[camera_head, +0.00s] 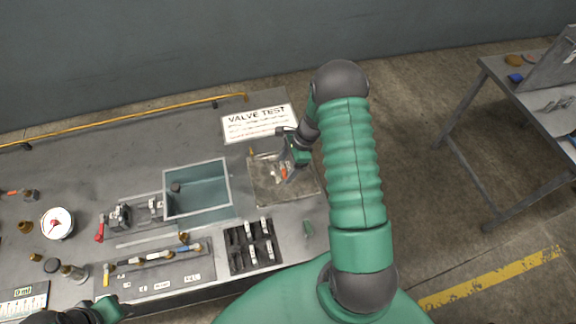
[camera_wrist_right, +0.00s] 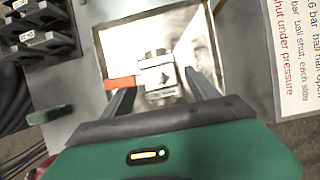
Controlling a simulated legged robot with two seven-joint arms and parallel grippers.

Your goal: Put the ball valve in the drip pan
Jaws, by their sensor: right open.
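The ball valve, a pale metal body with an orange lever, shows in the right wrist view (camera_wrist_right: 157,76) and small in the head view (camera_head: 284,172). It is within the outline of the drip pan, a shallow metal tray (camera_head: 304,191), and appears to lie on its floor. The pan's bright inside also fills the middle of the wrist view (camera_wrist_right: 120,45). My right gripper (camera_head: 286,174) is open over the pan, with one finger on each side of the valve. My left gripper (camera_head: 106,310) is partly in view at the bottom left; its fingertips cannot be made out.
A clear-walled tank (camera_head: 197,190) stands left of the pan, and a black rack (camera_head: 251,246) with several fittings is in front. A VALVE TEST sheet (camera_head: 260,124) lies behind. A gauge (camera_head: 57,223) and a red-handled fixture (camera_head: 119,217) are farther left.

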